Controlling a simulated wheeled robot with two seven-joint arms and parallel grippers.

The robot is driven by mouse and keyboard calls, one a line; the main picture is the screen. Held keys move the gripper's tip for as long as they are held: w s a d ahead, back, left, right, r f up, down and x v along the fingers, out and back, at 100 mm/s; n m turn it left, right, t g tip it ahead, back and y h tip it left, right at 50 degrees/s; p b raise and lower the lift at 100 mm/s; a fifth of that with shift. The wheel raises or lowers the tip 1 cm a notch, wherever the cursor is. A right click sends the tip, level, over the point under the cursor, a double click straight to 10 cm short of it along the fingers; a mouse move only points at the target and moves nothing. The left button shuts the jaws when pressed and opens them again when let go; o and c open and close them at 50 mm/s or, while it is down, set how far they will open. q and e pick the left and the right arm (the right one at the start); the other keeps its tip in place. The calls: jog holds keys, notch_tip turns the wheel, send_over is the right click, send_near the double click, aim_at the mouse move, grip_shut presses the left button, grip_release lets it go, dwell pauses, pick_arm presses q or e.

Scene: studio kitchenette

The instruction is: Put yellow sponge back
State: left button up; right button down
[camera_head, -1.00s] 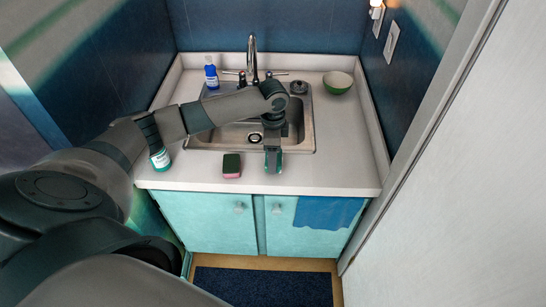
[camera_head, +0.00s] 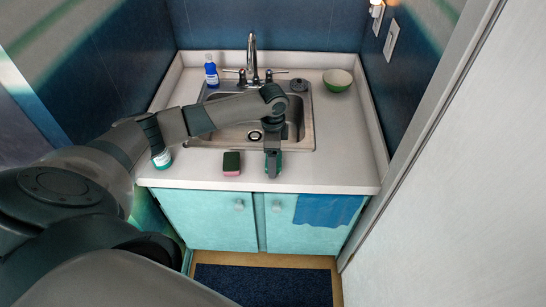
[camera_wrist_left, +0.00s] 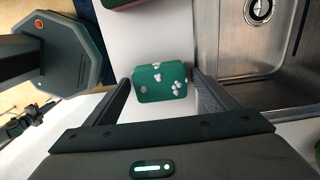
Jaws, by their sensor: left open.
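My left gripper (camera_head: 273,163) is over the front strip of the counter, fingers pointing down. A green-topped block with white specks (camera_wrist_left: 160,83) lies between its open fingers (camera_wrist_left: 160,78) in the left wrist view, with visible gaps at the sides. In the head view the gripper mostly hides it. It may be a sponge, but no yellow face shows. A pink sponge with a dark green top (camera_head: 231,163) lies to the left on the counter; its pink edge shows at the top of the left wrist view (camera_wrist_left: 122,3). The right gripper is out of view.
The steel sink (camera_head: 300,135) is just behind the gripper, with a faucet (camera_head: 252,55). A blue bottle (camera_head: 211,74) and a green bowl (camera_head: 338,81) stand at the back. A teal-and-white container (camera_head: 161,158) is by my left arm. A blue towel (camera_head: 328,210) hangs in front.

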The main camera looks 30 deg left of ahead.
pick_arm(q)
jog(key=shift+r, duration=0.15)
notch_tip(320, 180, up, 12)
jog(key=b, duration=0.2)
dwell(1.0)
